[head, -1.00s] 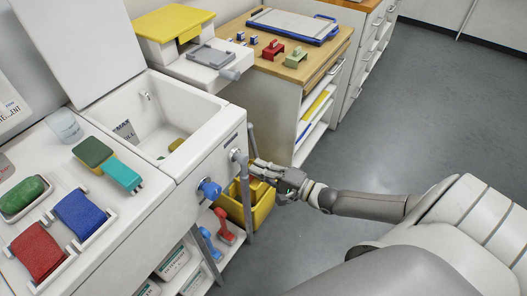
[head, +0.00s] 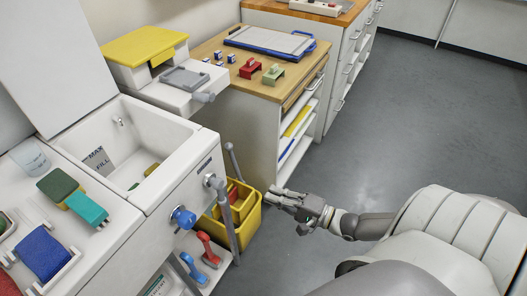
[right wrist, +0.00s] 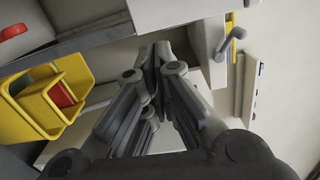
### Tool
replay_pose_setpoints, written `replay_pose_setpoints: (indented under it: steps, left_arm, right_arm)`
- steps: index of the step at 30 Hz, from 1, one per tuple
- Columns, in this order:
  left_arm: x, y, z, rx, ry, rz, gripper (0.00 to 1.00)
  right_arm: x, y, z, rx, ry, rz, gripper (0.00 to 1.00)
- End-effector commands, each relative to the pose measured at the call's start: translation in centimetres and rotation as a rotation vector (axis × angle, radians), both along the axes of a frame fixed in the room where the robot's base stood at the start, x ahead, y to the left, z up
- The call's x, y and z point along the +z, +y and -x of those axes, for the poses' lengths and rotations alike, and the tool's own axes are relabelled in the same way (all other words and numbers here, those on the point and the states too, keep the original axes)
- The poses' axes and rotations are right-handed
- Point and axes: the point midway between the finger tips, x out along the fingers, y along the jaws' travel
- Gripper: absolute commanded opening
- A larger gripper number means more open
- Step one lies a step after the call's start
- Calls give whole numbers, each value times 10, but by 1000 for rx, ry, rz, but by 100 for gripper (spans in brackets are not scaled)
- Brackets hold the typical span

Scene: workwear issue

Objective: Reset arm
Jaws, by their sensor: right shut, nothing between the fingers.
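My right gripper (head: 272,197) is in the middle of the head view, in the air to the right of the yellow bucket (head: 254,222) and the white basin unit. In the right wrist view, the fingers of this gripper (right wrist: 158,55) come together, shut, with nothing held. The bucket also shows at the left of that view (right wrist: 22,120). My left gripper is not in the head view.
A white basin (head: 180,150) with a blue knob (head: 183,217) and grey pipe (head: 224,222) stands at the left. A wooden-topped bench (head: 290,88) carries a blue-edged board (head: 270,42) and small red and green blocks. Grey floor (head: 400,130) is clear at right.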

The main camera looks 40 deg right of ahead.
Motion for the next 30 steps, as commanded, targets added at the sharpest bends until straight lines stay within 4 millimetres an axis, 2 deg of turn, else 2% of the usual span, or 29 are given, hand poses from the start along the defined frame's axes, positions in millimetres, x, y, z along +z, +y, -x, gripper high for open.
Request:
replay_pose_setpoints:
  steps: [9, 23, 26, 29, 30]
  left_arm:
    - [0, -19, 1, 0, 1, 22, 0]
    - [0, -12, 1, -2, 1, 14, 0]
    - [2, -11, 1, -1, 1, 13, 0]
    - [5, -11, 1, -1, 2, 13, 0]
    - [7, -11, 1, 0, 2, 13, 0]
  right_arm:
    - [0, -3, 6, 0, -1, 0, 0]
    - [-4, -4, 6, -6, 2, 18, 0]
    - [-27, -9, 7, -31, 14, 120, 0]
    - [-75, -19, 11, -69, 54, 340, 0]
    - [-101, -23, 16, -80, 80, 452, 0]
